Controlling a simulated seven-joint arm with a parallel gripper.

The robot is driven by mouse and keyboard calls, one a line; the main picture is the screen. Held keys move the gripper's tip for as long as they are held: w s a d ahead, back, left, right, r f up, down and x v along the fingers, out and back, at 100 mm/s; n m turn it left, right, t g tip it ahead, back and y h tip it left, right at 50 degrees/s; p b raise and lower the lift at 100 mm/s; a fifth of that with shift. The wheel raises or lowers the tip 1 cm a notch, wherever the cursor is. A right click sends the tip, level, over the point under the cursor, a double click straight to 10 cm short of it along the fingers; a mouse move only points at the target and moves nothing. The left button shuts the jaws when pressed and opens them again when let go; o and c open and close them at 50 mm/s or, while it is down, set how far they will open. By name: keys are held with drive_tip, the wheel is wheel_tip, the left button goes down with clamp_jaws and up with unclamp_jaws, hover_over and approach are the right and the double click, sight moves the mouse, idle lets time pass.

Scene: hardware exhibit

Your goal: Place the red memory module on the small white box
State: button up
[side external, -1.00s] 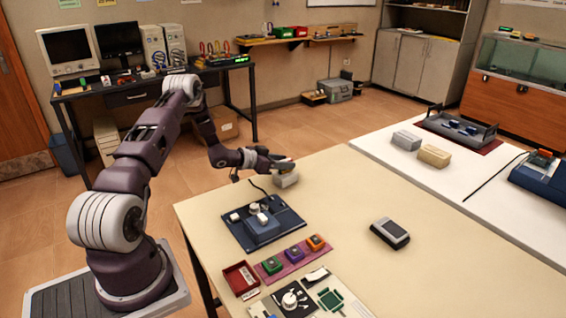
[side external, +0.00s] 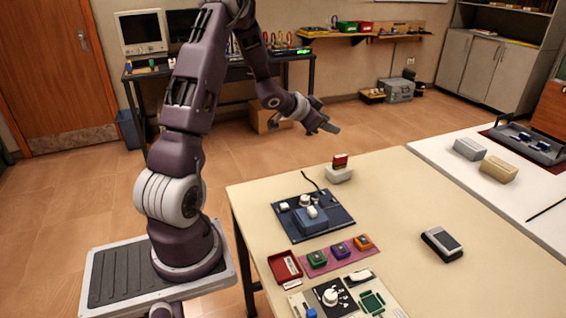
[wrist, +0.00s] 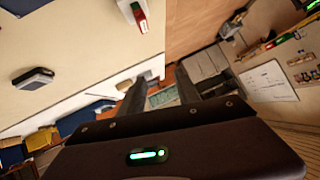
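The red memory module (side external: 340,161) stands upright on top of the small white box (side external: 339,175) near the table's far left edge. In the wrist view the red module (wrist: 141,22) shows at the top, with part of the white box (wrist: 127,8) beside it. My gripper (side external: 327,126) is in the air above and behind the box, clear of the module. In the wrist view its two fingers (wrist: 160,88) are spread with nothing between them.
A blue mat with a device (side external: 312,215) lies in front of the box. Nearer are a red tray (side external: 285,267), several coloured modules on a purple mat (side external: 339,255) and a board with parts. A dark-topped grey device (side external: 442,243) sits to the right. The middle of the table is clear.

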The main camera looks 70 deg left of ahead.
drive_tip(key=s+d+r+n+g+y, duration=0.1)
drive_tip(key=s+d+r, duration=0.4)
drive_tip(key=d+r, duration=0.3)
drive_tip(key=s+d+r+g, duration=0.2)
drive_tip(key=s+d+r, duration=0.3)
drive_tip(key=d, duration=0.5)
drive_tip(key=s+d+g+h, duration=0.1)
drive_tip(key=s+d+h, duration=0.1)
drive_tip(key=s+d, duration=0.5)
drive_tip(key=s+d+f+g+h, duration=0.1)
drive_tip(key=s+d+h, duration=0.1)
drive_tip(key=s+d, duration=0.5)
drive_tip(key=s, duration=0.5)
drive_tip(key=shift+f+m, duration=0.15)
drive_tip(key=shift+m, duration=0.15)
